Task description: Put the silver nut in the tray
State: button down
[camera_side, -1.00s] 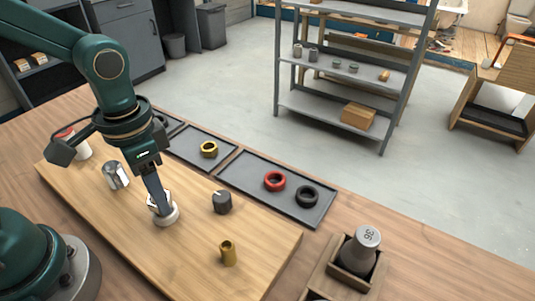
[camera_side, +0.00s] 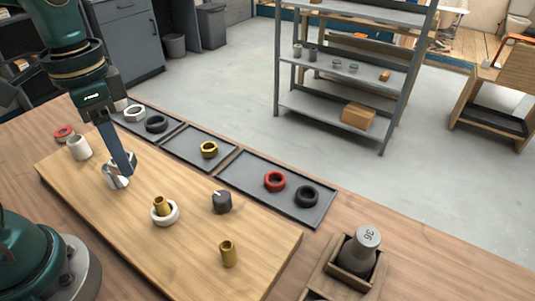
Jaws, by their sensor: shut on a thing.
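The silver nut (camera_side: 115,182) is on the wooden board (camera_side: 195,250), left of the middle. My gripper (camera_side: 128,168) is low over it, with its fingers closed on it. The fingers hide the nut's upper part, so their exact grip on it cannot be seen. Three dark trays lie behind the board: the left tray (camera_side: 176,134) holds a pale hexagonal nut (camera_side: 135,105) and a black ring (camera_side: 156,124). The middle tray (camera_side: 184,152) holds a brass ring (camera_side: 209,149). The right tray (camera_side: 240,178) holds a red ring (camera_side: 274,181) and a black ring (camera_side: 307,196).
Right of my gripper on the board are a white ring (camera_side: 171,218) around a brass fitting (camera_side: 160,205), a dark cap (camera_side: 222,203) and another brass fitting (camera_side: 229,255). A white cylinder (camera_side: 79,148) and red ring (camera_side: 63,133) are at left. A grey weight (camera_side: 361,252) sits front right.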

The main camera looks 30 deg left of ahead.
jog(key=s+a+r, duration=0.1)
jog(key=a+r, duration=0.3)
jog(key=a, duration=0.2)
jog(key=w+a+f+n, duration=0.2)
jog(key=w+a+n, duration=0.1)
jog(key=w+a, duration=0.8)
send_over(189, 143)
jog(key=shift+n, duration=0.3)
notch_tip(189, 143, down, 11)
jog(key=shift+r, duration=0.1)
jog(key=shift+f, duration=2)
jog(key=shift+f, duration=0.15)
jog(key=shift+c, duration=2.1)
grip_release()
